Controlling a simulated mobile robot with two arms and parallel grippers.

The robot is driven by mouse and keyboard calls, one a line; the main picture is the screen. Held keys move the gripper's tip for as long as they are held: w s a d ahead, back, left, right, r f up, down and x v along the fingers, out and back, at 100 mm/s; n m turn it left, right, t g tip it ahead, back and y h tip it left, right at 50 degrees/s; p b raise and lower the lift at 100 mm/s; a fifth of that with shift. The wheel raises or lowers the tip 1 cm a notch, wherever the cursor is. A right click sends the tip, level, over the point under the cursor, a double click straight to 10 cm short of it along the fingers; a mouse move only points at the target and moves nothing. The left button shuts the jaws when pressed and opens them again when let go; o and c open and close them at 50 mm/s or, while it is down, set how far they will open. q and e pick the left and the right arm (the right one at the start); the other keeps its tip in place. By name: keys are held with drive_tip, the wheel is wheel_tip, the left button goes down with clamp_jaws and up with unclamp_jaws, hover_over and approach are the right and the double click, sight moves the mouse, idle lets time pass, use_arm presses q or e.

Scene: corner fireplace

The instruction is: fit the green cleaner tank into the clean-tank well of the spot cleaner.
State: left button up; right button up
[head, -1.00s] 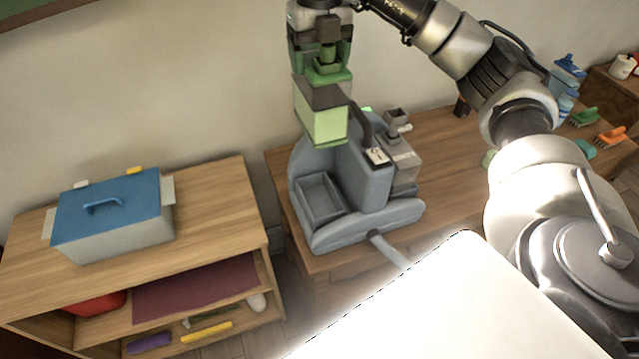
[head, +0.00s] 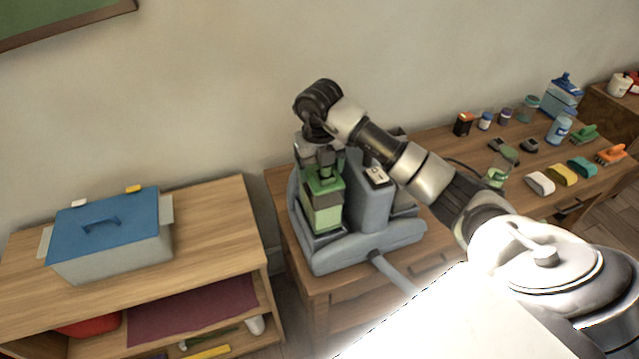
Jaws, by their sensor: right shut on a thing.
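The green cleaner tank (head: 322,215) is upright at the left side of the grey spot cleaner (head: 368,240), at the clean-tank well (head: 343,231). Its lower end appears to be inside the well; whether it is fully seated I cannot tell. My right gripper (head: 324,176) is above the tank and shut on its green top. The gripper and tank hide most of the well. My left gripper is not in view.
The spot cleaner stands on a wooden table (head: 440,150) with bottles, brushes (head: 611,154) and several coloured pads to the right. A blue-lidded grey box (head: 112,235) sits on a wooden shelf unit (head: 215,225) at the left. My right arm crosses above the table.

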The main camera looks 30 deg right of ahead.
wheel_tip(320, 180, down, 6)
drive_tip(key=shift+r+p, duration=0.25)
drive_tip(key=shift+p, duration=0.3)
drive_tip(key=shift+f, duration=0.15)
drive_tip(key=shift+f, duration=0.2)
drive_tip(key=o, duration=1.7)
drive_tip(key=shift+c, duration=0.2)
